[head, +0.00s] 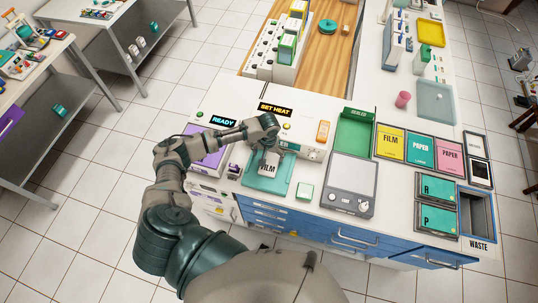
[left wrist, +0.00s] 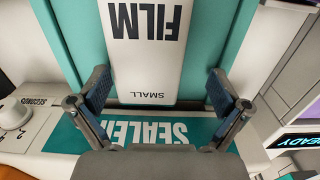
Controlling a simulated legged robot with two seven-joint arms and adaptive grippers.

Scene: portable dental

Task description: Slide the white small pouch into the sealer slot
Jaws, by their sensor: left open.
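The white small pouch (head: 267,169), printed FILM, lies on a teal tray (head: 254,181) at the front of the sealer (head: 312,146), below its SET HEAT display. In the left wrist view the pouch (left wrist: 145,55) shows FILM and SMALL, with its end close to the teal SEALER strip (left wrist: 180,131). My left gripper (head: 266,151) is over the pouch's sealer end. In the left wrist view its fingers (left wrist: 158,88) are spread, one on each side of the pouch, with gaps. The slot itself is hidden. My right gripper is not in view.
A machine with a READY display (head: 222,121) and purple front stands left of the sealer. FILM (head: 390,144), PAPER and PAPER-like bins and a WASTE opening (head: 477,215) lie farther right.

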